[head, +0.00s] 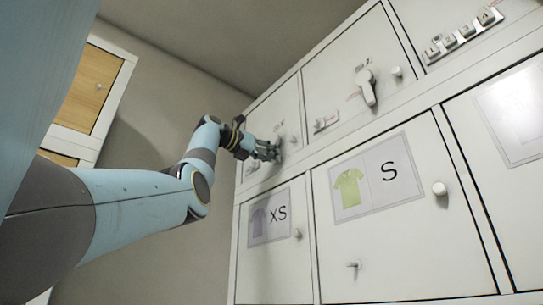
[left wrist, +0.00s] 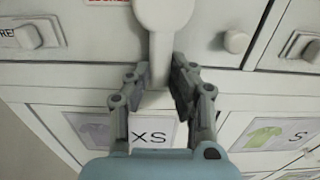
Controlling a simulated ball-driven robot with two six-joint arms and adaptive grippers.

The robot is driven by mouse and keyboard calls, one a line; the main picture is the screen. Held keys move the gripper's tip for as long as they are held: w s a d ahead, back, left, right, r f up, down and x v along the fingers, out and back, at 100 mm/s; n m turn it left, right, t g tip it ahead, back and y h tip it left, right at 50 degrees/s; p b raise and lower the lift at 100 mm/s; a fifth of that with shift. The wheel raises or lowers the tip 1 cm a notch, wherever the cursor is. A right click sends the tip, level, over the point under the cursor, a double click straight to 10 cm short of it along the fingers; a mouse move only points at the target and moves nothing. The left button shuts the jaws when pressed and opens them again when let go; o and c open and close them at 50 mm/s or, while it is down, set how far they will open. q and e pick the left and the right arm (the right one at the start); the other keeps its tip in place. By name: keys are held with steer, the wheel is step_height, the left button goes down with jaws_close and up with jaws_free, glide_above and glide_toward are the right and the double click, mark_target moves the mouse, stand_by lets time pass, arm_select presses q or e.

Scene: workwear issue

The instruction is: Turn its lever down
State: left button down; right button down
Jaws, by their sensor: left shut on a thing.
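My left gripper (head: 268,151) reaches to the upper left cabinet door (head: 285,115) in the head view and covers the lever there. In the left wrist view the white lever (left wrist: 165,16) has a round hub at the top, and its handle runs down the picture between the two fingers. The left gripper (left wrist: 158,90) is shut on this handle, with a finger on each side. My right gripper is not in view.
A neighbouring upper door has another white lever (head: 367,88) and a round knob (head: 397,72). Below are the XS door (head: 275,255) and the S door (head: 410,235). A numbered panel (head: 466,33) is at upper right. A wooden-fronted cabinet (head: 90,85) stands left.

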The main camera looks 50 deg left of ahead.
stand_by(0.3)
arm_select(q)
steer(key=c, duration=1.2)
jaws_free()
steer(key=s, duration=1.2)
steer(key=shift+a, duration=0.45)
steer(key=shift+f, duration=0.1)
